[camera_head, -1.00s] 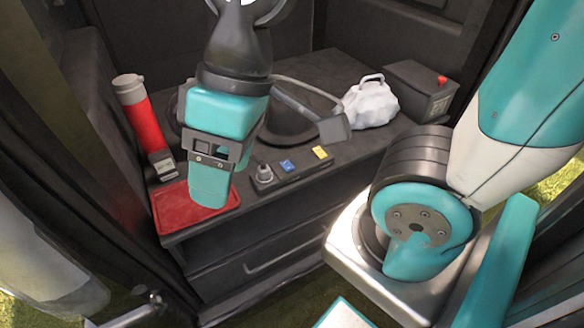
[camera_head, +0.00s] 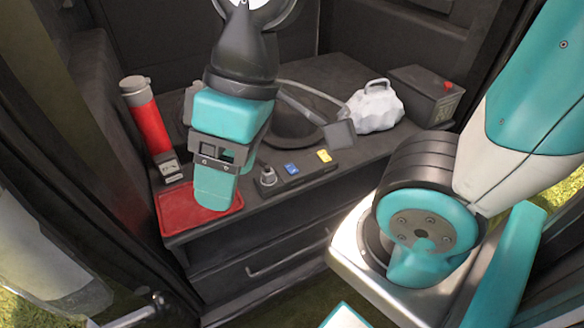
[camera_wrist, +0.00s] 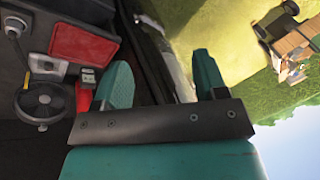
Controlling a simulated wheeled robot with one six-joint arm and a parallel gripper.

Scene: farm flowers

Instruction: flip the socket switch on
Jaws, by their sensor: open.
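My gripper (camera_head: 215,188) hangs over the red tray's right part in the head view, pointing down. In the wrist view its two teal fingers are apart with nothing between them (camera_wrist: 162,76). A dark strip (camera_head: 305,173) on the bench, right of my gripper, carries a blue switch (camera_head: 291,169), a yellow switch (camera_head: 324,156) and a round grey knob or plug (camera_head: 268,177). A small grey box with a pale face (camera_head: 170,168) stands behind the tray. It also shows in the wrist view (camera_wrist: 87,76), beside the left finger. I cannot tell which one is the socket switch, or its setting.
The red tray (camera_head: 176,216) lies at the bench's front left. A red cylinder (camera_head: 147,122) stands behind it. A white jug (camera_head: 374,108) and a dark box with a red knob (camera_head: 425,94) are at the back right. A drawer handle (camera_head: 288,256) is below the bench.

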